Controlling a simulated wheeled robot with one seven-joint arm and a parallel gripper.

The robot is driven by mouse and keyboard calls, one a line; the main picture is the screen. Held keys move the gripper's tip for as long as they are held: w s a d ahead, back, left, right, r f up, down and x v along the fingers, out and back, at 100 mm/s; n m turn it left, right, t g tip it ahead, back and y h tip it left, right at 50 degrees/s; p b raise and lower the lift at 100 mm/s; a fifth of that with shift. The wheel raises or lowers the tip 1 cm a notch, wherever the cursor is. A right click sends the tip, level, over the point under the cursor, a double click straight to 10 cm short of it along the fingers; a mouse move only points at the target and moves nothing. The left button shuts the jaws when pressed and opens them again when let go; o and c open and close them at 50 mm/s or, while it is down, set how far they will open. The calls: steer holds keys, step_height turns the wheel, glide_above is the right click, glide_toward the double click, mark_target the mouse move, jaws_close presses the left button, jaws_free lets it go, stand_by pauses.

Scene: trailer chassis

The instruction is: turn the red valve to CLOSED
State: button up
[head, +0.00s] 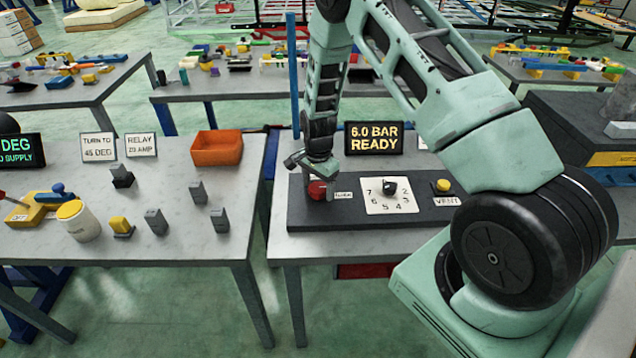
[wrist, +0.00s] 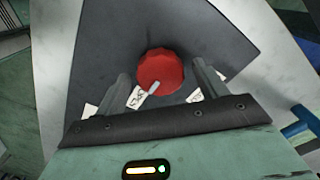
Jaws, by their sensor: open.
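The red valve (head: 317,190) is a round knob at the left end of a dark panel (head: 300,214) on the right-hand table. In the wrist view the red valve (wrist: 160,70) has a pale pointer on its near side, aimed down and left toward a white label (wrist: 137,97). A second white label (wrist: 195,96) lies to the right; I cannot read either for sure. My gripper (head: 318,176) is over the valve, partly hiding it. In the wrist view my gripper (wrist: 160,77) is open, with one finger on each side of the knob. I cannot tell whether the fingers touch it.
A numbered dial (head: 391,207) and a yellow VENT button (head: 442,186) sit right of the valve. A display (head: 374,138) behind reads "6.0 BAR READY". An orange bin (head: 216,148) and several small blocks stand on the left table.

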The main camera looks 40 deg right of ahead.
steer(key=c, duration=1)
steer(key=shift+f+n+b, duration=0.1)
steer(key=shift+n+b, duration=0.2)
steer(key=shift+b, duration=0.05)
steer(key=n+b, duration=0.2)
steer(key=n, duration=0.1)
steer(key=shift+n+b, duration=0.35)
steer(key=shift+n, duration=0.05)
steer(key=n+b, duration=0.2)
steer(key=n, duration=0.2)
steer(key=n+b, duration=0.1)
steer(key=n, duration=0.4)
steer(key=shift+b, duration=0.4)
steer(key=n, duration=0.4)
steer(key=shift+b, duration=0.3)
steer(key=shift+n, duration=0.4)
